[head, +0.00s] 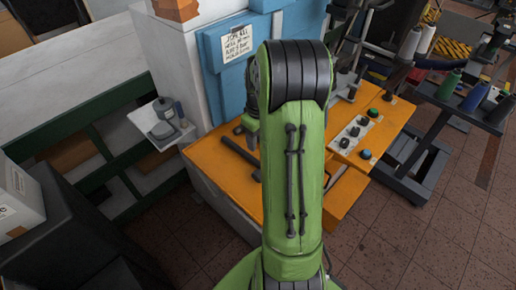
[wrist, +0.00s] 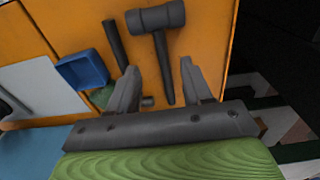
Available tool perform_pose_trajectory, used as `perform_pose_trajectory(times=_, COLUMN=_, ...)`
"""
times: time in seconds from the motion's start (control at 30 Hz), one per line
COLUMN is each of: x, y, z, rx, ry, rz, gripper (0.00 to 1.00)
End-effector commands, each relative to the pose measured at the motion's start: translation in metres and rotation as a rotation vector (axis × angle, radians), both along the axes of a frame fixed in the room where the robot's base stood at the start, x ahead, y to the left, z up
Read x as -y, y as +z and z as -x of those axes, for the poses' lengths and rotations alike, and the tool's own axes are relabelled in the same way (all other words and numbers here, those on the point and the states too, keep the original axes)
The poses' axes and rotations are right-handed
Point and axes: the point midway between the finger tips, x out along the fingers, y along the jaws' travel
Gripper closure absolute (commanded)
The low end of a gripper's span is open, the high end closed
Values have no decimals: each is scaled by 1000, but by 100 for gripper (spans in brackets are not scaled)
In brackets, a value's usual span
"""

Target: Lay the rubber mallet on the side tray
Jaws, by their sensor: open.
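The rubber mallet (wrist: 156,18) lies on the orange bench top in the wrist view, its dark block head at the top and its handle running down. My gripper (wrist: 158,66) is open and empty, with its two fingers apart on either side of the handle as seen from the wrist. I cannot tell how far above the handle the fingers are. In the head view my green arm hides much of the bench and the gripper. The white side tray (head: 140,116) stands left of the bench and carries a grey device (head: 164,122) toward its right.
A dark bar (wrist: 115,45) lies beside the mallet, with a blue bin (wrist: 82,70) near it. The orange bench (head: 208,154) also has a button panel (head: 352,136) at the right. A blue machine (head: 226,60) with a paper note rises behind the bench.

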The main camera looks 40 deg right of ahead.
Motion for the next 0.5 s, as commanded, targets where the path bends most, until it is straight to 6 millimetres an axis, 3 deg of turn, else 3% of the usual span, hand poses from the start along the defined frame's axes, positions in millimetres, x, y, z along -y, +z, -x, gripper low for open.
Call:
perform_pose_trajectory(times=0.17, x=-2, y=21, z=0, rx=3, ry=1, rz=3, gripper=50)
perform_pose_trajectory(times=0.27, x=-24, y=44, z=0, rx=27, ry=8, rz=27, gripper=50)
perform_pose_trajectory(times=0.37, x=-70, y=84, z=7, rx=84, ry=13, rz=68, gripper=50)
perform_pose_trajectory(times=0.5, x=-144, y=131, z=41, rx=200, ry=5, rz=101, gripper=50)
